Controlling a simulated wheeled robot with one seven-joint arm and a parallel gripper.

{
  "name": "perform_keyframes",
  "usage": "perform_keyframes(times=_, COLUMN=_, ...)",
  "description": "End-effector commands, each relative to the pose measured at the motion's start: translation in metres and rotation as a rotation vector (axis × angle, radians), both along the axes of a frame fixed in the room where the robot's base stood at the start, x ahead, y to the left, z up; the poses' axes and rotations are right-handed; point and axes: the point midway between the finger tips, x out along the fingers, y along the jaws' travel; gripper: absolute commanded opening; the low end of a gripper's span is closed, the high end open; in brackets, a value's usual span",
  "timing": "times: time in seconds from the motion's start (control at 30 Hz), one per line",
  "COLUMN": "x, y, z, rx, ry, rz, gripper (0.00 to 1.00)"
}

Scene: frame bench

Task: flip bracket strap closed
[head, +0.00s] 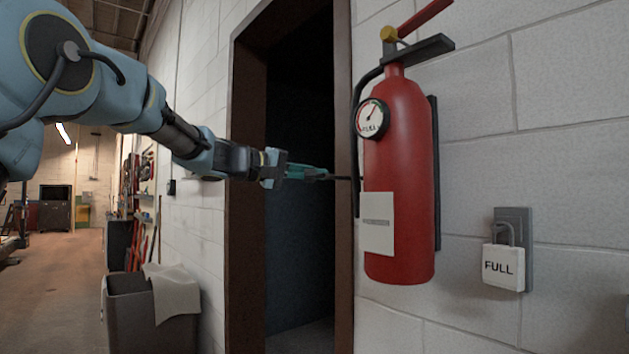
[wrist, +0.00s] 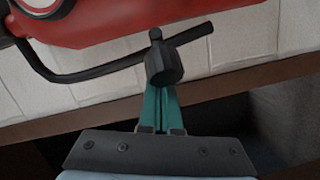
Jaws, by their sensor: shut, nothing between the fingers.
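A red fire extinguisher (head: 400,160) hangs upright on the block wall, with a dark bracket (head: 437,170) behind it. A thin dark piece (head: 343,178), perhaps the strap, sticks out left from the hose side. In the wrist view a black stub (wrist: 163,65) points towards the camera, beside the black hose (wrist: 85,77); I cannot tell for sure which part is the strap. My gripper (head: 325,176) is shut and empty, left of the extinguisher. Its teal fingers (wrist: 160,98) reach the stub; touching or just apart is unclear.
A dark doorway (head: 300,180) opens behind my gripper. A padlock marked FULL (head: 503,267) hangs on a grey plate at the right. A grey bin (head: 135,320) with a cloth (head: 172,290) stands at the lower left. Floor is free at the far left.

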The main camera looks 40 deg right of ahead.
Motion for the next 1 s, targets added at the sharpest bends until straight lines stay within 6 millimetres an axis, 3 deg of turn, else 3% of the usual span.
perform_keyframes(times=0.57, x=-0.023, y=0.008, z=-0.007, rx=-0.003, ry=-0.004, rz=0.130, gripper=0.00)
perform_keyframes(times=1.0, x=-0.074, y=0.015, z=-0.003, rx=-0.003, ry=-0.003, rz=0.430, gripper=0.00)
